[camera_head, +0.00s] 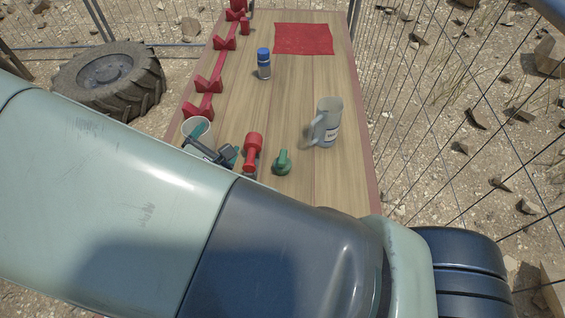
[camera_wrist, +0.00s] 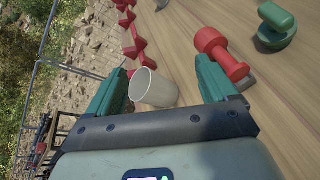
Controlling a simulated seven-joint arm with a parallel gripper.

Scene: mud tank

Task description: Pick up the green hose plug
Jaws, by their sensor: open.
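The green hose plug (camera_head: 282,162) sits on the wooden table near its front, to the right of a red dumbbell-shaped piece. It also shows at the upper right of the wrist view (camera_wrist: 277,25), with a rounded body and a thick curved part. My gripper (camera_wrist: 160,66) is open, its two green fingers spread, and no object is gripped. In the head view my gripper (camera_head: 214,142) is at the table's front left, left of the plug and apart from it. My arm hides part of the gripper and the table's front.
A pale cup (camera_wrist: 154,88) appears between my fingers in the wrist view. The red dumbbell-shaped piece (camera_head: 252,150) stands between gripper and plug. A grey mug (camera_head: 325,122), blue-capped bottle (camera_head: 264,64), red rack (camera_head: 210,84) and red mat (camera_head: 303,39) are farther back.

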